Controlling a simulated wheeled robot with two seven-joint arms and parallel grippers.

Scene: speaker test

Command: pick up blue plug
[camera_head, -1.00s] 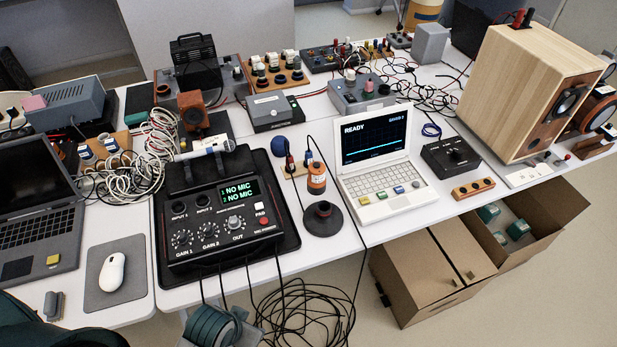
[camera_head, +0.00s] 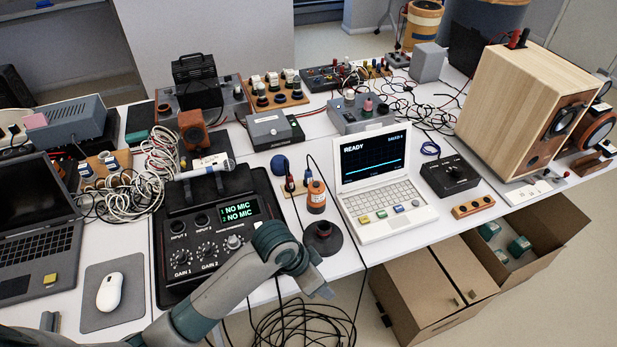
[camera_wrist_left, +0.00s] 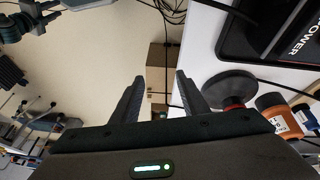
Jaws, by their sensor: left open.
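What looks like the blue plug (camera_head: 308,181) is a small blue piece on a dark cable, upright beside the orange cylinder (camera_head: 316,198) in the head view. A dark red plug (camera_head: 290,184) stands left of it. In the wrist view a blue piece (camera_wrist_left: 305,118) shows at the right edge, next to the orange cylinder (camera_wrist_left: 274,110). My left gripper (camera_head: 322,289) is in front of the table's front edge, short of the plugs and apart from them. In the wrist view its fingers (camera_wrist_left: 158,78) are spread with nothing between them. My right gripper is out of view.
A round black base (camera_head: 323,238) stands between my left gripper and the plugs. The audio box (camera_head: 215,235) is left of them, the white laptop (camera_head: 385,195) right. Loose black cables (camera_head: 300,325) hang below the table edge. A cardboard box (camera_head: 425,290) stands on the floor.

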